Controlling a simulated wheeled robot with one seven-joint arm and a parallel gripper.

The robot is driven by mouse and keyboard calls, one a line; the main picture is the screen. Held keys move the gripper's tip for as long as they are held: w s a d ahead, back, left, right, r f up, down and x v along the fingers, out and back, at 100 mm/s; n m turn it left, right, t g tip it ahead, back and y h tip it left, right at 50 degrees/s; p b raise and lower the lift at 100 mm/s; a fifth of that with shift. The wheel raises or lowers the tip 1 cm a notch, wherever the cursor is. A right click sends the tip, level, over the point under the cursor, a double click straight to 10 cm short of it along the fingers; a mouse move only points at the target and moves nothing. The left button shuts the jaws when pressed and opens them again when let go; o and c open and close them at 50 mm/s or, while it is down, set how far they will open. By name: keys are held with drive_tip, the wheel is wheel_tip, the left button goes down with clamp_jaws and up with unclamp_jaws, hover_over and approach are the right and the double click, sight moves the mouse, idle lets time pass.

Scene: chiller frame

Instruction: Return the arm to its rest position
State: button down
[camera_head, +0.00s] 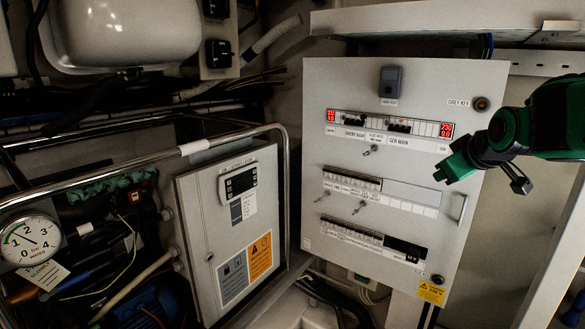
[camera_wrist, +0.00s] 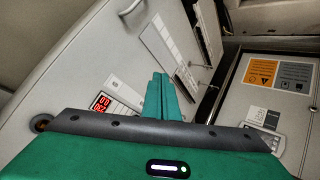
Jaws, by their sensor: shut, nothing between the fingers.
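My gripper (camera_head: 446,172) is at the right of the head view, at the end of my green and black arm. It hangs in front of the right part of the grey electrical panel (camera_head: 340,225). In the wrist view my green gripper fingers (camera_wrist: 160,98) are together and empty, pointing towards the panel (camera_wrist: 100,62). I cannot tell the exact gap between the fingertips and the panel face.
The panel has breaker rows, red displays (camera_head: 446,130), small keys and a handle (camera_head: 462,209). A pressure gauge (camera_head: 30,241) is at far left. A shelf (camera_head: 430,18) overhangs above.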

drive_tip(key=s+d+f+m+g, duration=0.3)
drive_tip(key=s+f, duration=0.3)
drive_tip(key=s, duration=0.3)
drive_tip(key=s+d+f+m+g, duration=0.3)
drive_tip(key=s+f, duration=0.3)
drive_tip(key=s, duration=0.3)
drive_tip(key=s+f+m+g, duration=0.2)
drive_tip(key=s+f, duration=0.1)
drive_tip(key=s, duration=0.5)
drive_tip(key=s+a+f+m+g+y, duration=0.1)
drive_tip(key=s+f+m+g, duration=0.1)
drive_tip(key=s, duration=0.6)
drive_tip(key=shift+s+a+f+m+g, duration=0.3)
drive_tip(key=shift+s+f+m+g, duration=0.1)
drive_tip(key=shift+f+m, duration=0.25)
drive_tip(key=shift+w+f, duration=0.3)
drive_tip(key=shift+w, duration=0.35)
